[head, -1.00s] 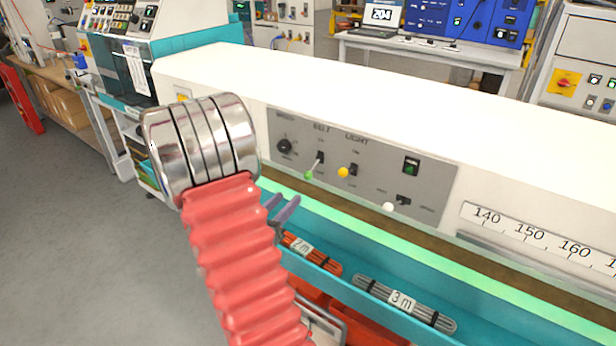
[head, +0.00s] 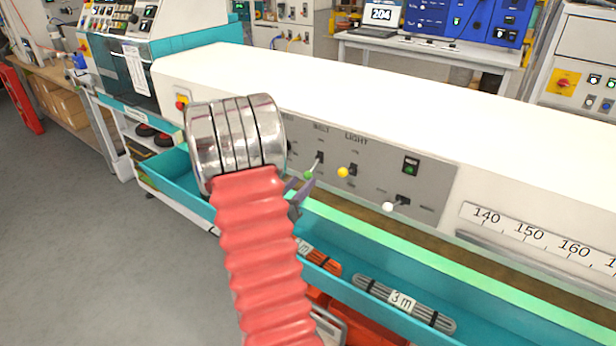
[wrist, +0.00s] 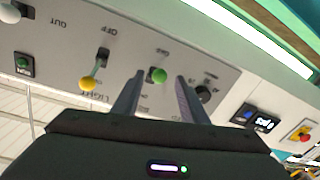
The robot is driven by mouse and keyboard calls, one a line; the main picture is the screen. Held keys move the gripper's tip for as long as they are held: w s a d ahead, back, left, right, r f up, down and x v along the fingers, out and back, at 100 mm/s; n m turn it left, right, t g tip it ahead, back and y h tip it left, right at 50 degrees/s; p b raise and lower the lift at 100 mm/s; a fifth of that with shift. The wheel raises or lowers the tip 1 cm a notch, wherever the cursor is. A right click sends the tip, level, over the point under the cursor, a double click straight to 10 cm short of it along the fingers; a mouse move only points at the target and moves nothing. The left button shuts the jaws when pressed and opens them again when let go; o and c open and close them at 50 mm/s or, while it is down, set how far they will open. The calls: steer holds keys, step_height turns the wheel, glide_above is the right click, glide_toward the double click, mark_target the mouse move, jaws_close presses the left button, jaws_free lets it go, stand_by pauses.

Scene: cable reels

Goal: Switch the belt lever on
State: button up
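The belt lever (head: 308,174), with a green knob, is on the grey panel under the BELT label. Its stem slants down from its slot. In the wrist view, which shows the panel upside down, the green knob (wrist: 158,75) lies between the two fingers, near the OFF lettering. My gripper (head: 303,186) is open and empty, close to the knob. I cannot tell whether a finger touches it. My red arm hides the left end of the panel in the head view.
The yellow light lever (head: 343,172) is just right of the belt lever, and a white-knobbed lever (head: 388,207) is farther right. A dial (wrist: 204,94) is on the other side. Below runs a teal trough (head: 470,335) holding cable bundles (head: 404,303).

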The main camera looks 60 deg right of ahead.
mark_target(308, 174)
steer(key=shift+s+d, duration=0.15)
steer(key=shift+d, duration=2.45)
steer(key=shift+c, duration=0.3)
jaws_close()
